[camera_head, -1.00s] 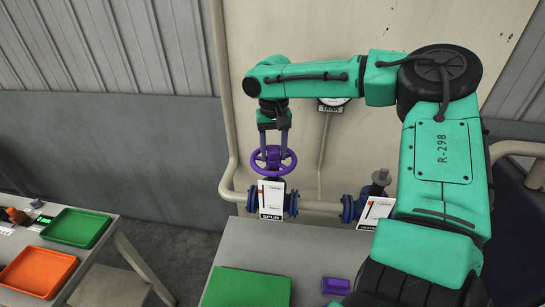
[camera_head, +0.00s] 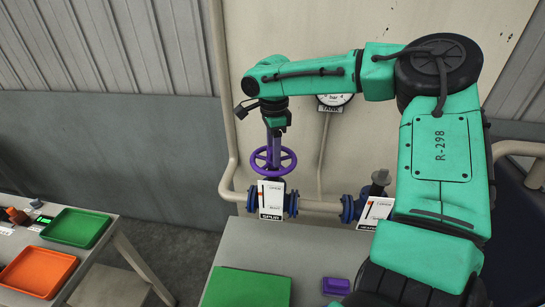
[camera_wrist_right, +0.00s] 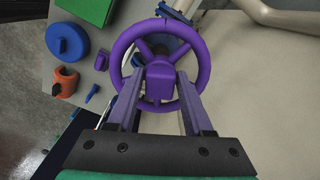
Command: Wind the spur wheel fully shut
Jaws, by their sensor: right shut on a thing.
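The spur wheel is a purple handwheel (camera_head: 273,174) with spokes, on a blue valve (camera_head: 291,203) behind a white card marked SPUR (camera_head: 270,198). My right gripper (camera_head: 274,150) reaches down onto the wheel from above. In the right wrist view, its two fingers (camera_wrist_right: 159,84) are shut on the purple block at the wheel's hub, inside the rim (camera_wrist_right: 203,55). In the head view the fingers show nearly edge-on, one overlapping the other. How far the valve is wound cannot be read. My left gripper is not in view.
A second blue valve (camera_head: 348,208) with a dark stem and a white card stands to the right. A round gauge marked TANK (camera_head: 334,100) hangs behind my right arm. The grey bench (camera_head: 235,245) in front carries a green plate (camera_head: 247,288) and a purple block (camera_head: 336,286).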

